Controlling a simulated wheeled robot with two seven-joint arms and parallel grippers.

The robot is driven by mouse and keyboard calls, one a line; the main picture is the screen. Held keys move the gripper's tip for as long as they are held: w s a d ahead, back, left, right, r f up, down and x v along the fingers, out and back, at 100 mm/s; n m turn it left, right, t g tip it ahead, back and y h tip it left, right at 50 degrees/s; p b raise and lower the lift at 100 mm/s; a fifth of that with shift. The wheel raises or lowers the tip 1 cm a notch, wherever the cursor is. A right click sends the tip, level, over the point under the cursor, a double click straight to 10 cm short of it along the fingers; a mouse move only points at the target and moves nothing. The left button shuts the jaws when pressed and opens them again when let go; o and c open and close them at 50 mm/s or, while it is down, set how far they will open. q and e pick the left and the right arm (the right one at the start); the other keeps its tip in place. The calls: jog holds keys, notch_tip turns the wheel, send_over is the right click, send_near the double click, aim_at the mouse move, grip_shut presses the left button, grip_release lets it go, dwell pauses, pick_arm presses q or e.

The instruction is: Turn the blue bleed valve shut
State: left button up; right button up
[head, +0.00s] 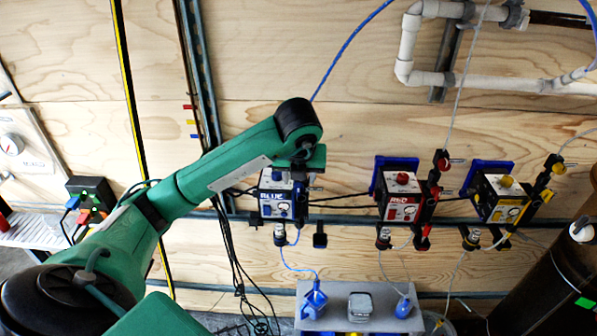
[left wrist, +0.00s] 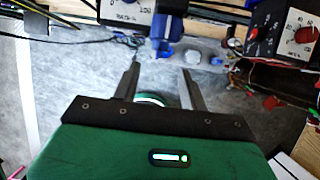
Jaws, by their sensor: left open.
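The blue-labelled filter box (head: 282,198) is on the plywood wall, partly covered by my left arm. I cannot make out its bleed valve in the head view; my wrist covers the box's upper right. My left gripper's fingertips are hidden there. In the left wrist view my left gripper (left wrist: 159,75) is open, its fingers apart with nothing held between them. A blue part (left wrist: 164,32) shows just beyond and between the fingertips; I cannot tell whether it is the valve. My right gripper is not in view.
The red box (head: 402,200) and the yellow box (head: 502,198) are mounted to the right, with black upright fittings. Hoses and dark cables hang around the blue box. A dark cylinder (head: 548,285) stands at lower right.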

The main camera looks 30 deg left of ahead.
pick_arm(q)
jog(key=v, duration=0.4)
jog(key=shift+s+r, duration=0.15)
jog(key=shift+r, duration=0.2)
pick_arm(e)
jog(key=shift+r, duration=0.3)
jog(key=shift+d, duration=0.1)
